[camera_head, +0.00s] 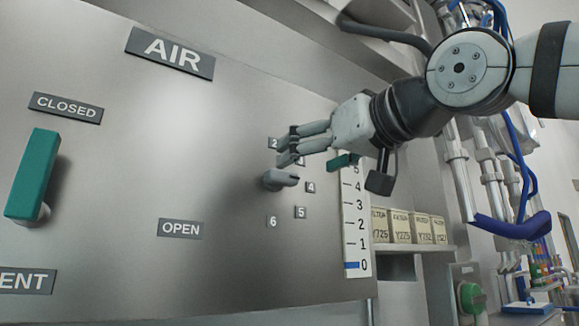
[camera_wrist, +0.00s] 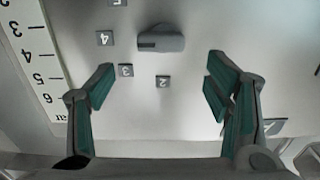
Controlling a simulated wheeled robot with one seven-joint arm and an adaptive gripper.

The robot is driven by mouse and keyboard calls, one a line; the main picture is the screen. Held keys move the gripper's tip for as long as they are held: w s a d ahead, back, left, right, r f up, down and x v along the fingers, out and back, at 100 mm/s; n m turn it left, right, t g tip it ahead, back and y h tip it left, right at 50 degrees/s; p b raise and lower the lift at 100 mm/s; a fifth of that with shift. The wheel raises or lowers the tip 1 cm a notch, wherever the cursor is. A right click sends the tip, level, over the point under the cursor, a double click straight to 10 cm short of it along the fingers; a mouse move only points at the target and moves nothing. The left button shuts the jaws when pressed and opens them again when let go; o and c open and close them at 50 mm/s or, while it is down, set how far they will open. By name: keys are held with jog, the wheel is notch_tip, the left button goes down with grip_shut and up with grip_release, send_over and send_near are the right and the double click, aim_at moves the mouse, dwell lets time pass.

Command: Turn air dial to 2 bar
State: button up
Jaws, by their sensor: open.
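The air dial (camera_head: 280,179) is a small grey knob on the metal panel, ringed by number tags. In the head view its narrow end points to the right, between the tags 3 and 4. It also shows in the wrist view (camera_wrist: 161,39), lying level beyond my fingertips.
A vertical scale (camera_head: 355,225) from 0 upward stands right of the dial, its blue bar at 0. A green handle (camera_head: 31,175) sits under the CLOSED label at the left. Labelled boxes (camera_head: 400,227) stand on a shelf at the right.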

aim_at(286, 171)
jog(key=x, duration=0.7)
jog(key=shift+w+a+p, duration=0.1)
jog(key=shift+a+p, duration=0.05)
jog(key=shift+p, duration=0.2)
jog(key=shift+c, duration=0.3)
jog(key=c, duration=1.1)
